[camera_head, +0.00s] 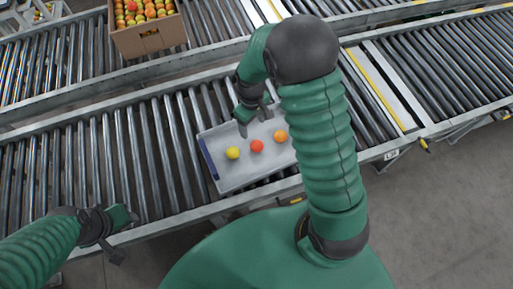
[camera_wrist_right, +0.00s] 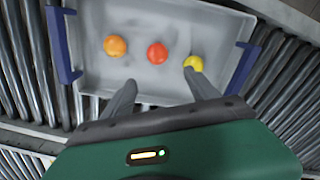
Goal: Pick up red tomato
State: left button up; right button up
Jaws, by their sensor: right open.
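The red tomato (camera_head: 257,146) lies in a light grey tray (camera_head: 238,180) on the near roller conveyor, between a yellow tomato (camera_head: 232,153) and an orange tomato (camera_head: 280,136). My right gripper (camera_head: 255,125) is above the tray's far side, open and empty. In the right wrist view the red tomato (camera_wrist_right: 157,53) lies ahead of the gap between the two fingers (camera_wrist_right: 158,88), apart from them. One fingertip there overlaps the yellow tomato (camera_wrist_right: 194,63) in the picture; I cannot tell if they touch. My left gripper (camera_head: 122,236) is at the conveyor's near edge, away from the tray; its jaw opening is unclear.
The tray has blue ends (camera_head: 208,159) and raised walls. A cardboard box (camera_head: 150,38) full of tomatoes stands on the far conveyor. The rollers left of the tray (camera_head: 100,150) are clear. My right arm hides the tray's right end in the head view.

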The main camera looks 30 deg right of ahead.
aim_at(256, 142)
notch_tip(256, 142, down, 8)
jog(key=shift+w+f+b, duration=0.1)
jog(key=shift+b, duration=0.7)
jog(key=shift+d+f, duration=0.15)
jog(key=shift+f, duration=0.05)
jog(key=f, duration=0.1)
jog(key=f+b, duration=0.1)
jog(key=f, duration=0.1)
jog(key=s+f+b, duration=0.1)
jog(key=f, duration=0.1)
jog(key=shift+d, duration=0.25)
pick_arm(q)
jog(key=f, duration=0.4)
jog(key=shift+a+f, duration=0.1)
jog(key=shift+a, duration=0.25)
pick_arm(e)
jog(key=shift+a, duration=0.15)
jog(key=shift+r, duration=0.1)
jog(key=shift+c, duration=0.9)
pick_arm(q)
jog(key=shift+d, duration=0.15)
pick_arm(e)
jog(key=c, duration=0.7)
